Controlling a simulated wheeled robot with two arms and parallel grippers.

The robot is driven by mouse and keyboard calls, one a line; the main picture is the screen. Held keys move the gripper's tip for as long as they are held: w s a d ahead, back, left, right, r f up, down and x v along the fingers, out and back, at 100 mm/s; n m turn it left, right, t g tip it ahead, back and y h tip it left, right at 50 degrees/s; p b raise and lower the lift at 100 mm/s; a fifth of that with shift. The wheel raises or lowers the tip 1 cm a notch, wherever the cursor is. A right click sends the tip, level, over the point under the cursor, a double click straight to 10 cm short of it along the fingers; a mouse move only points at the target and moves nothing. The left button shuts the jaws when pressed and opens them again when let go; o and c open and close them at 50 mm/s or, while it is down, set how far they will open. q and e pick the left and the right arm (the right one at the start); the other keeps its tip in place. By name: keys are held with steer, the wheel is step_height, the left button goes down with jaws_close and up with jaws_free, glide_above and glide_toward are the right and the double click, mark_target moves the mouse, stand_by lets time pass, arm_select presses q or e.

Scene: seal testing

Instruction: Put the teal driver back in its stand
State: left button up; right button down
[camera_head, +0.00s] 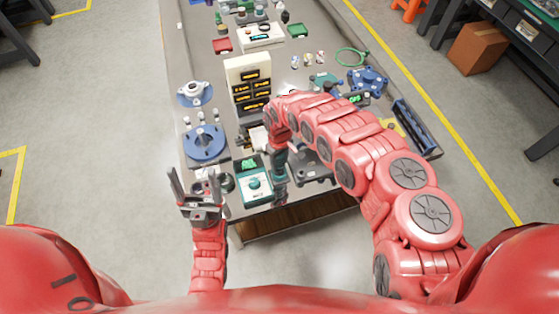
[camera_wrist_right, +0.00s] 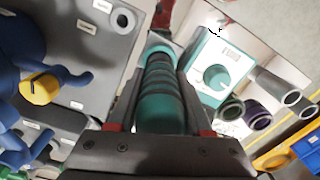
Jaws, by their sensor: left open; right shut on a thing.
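The teal driver (camera_wrist_right: 160,95) is between the fingers of my right gripper (camera_wrist_right: 160,85) in the right wrist view, its ribbed handle running away from the camera. In the head view the driver (camera_head: 280,170) hangs roughly upright below my right gripper (camera_head: 280,148), near the table's front edge. A dark grey block (camera_wrist_right: 85,50) with white labels and a round socket shows at upper left in the wrist view; it may be the stand, but I cannot tell for sure. The driver is apart from that socket. My left gripper (camera_head: 196,190) is open and empty, left of the table's front corner.
A white and teal device with a knob (camera_head: 255,187) stands left of the driver. A blue round flange (camera_head: 205,142) and a cream rack with yellow-marked bins (camera_head: 247,85) are farther back. Blue parts (camera_head: 367,78) lie at right.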

steer(key=shift+f, duration=0.1)
stand_by(0.7)
steer(key=shift+c, duration=1.2)
jaws_free()
step_height(320, 180, up, 9)
steer(key=p, duration=0.6)
steer(key=shift+p, duration=0.3)
